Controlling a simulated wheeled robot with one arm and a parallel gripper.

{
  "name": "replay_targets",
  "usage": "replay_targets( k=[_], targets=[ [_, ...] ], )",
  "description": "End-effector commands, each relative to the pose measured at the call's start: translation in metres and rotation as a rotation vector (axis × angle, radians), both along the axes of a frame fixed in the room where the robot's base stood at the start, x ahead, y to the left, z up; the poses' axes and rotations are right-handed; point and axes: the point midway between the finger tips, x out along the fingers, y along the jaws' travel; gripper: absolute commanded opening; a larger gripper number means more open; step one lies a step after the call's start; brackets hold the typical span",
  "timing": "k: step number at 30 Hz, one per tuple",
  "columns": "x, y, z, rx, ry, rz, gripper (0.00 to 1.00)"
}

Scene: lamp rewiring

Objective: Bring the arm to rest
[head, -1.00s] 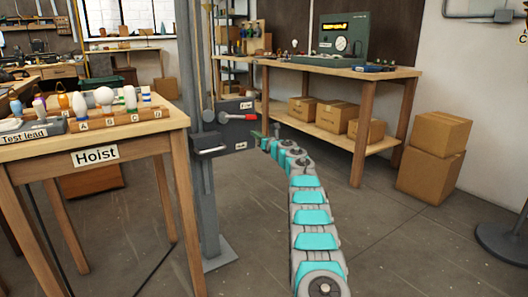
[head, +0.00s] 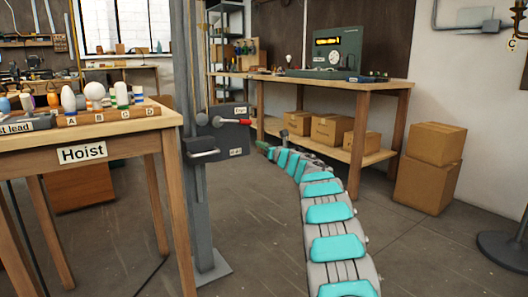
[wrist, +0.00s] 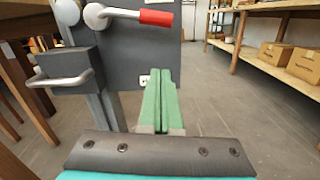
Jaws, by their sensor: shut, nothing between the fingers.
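My gripper (wrist: 161,100) shows in the wrist view with its two green fingers together and nothing between them. It points at the lower part of the dark grey hoist box (wrist: 112,66). The fingers overlap the box's lower right part in that view; I cannot tell whether they touch it. In the head view my gripper (head: 262,145) is small, at the far end of my arm, just right of the hoist box (head: 228,138). A red-handled lever (head: 230,121) is on the box, and its red grip (wrist: 156,18) shows above the fingers in the wrist view.
The hoist post (head: 190,130) stands left of my arm. A table labelled Hoist (head: 120,145) with bulbs in a lettered rack (head: 110,113) is at the left. A workbench (head: 330,82) with a green instrument (head: 338,48) stands behind. Cardboard boxes (head: 425,170) stand right; the floor between is clear.

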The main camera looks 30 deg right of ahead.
Motion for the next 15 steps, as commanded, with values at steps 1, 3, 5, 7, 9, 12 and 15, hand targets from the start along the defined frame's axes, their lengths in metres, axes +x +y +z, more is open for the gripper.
replay_targets(
  k=[1,3,5,7,9,12,15],
  targets=[
    [-0.005,-0.001,-0.002,0.001,0.002,-0.003,0.00],
    [-0.010,-0.001,-0.002,0.001,0.002,-0.002,0.00],
    [-0.013,-0.001,-0.002,0.001,0.000,-0.001,0.00],
    [-0.016,0.000,-0.002,0.000,0.000,0.000,0.00],
    [-0.018,0.000,-0.002,0.000,0.000,0.001,0.00],
    [-0.020,0.000,-0.001,0.001,0.000,0.001,0.00],
    [-0.020,0.000,-0.001,0.001,0.000,0.000,0.00]
  ],
)
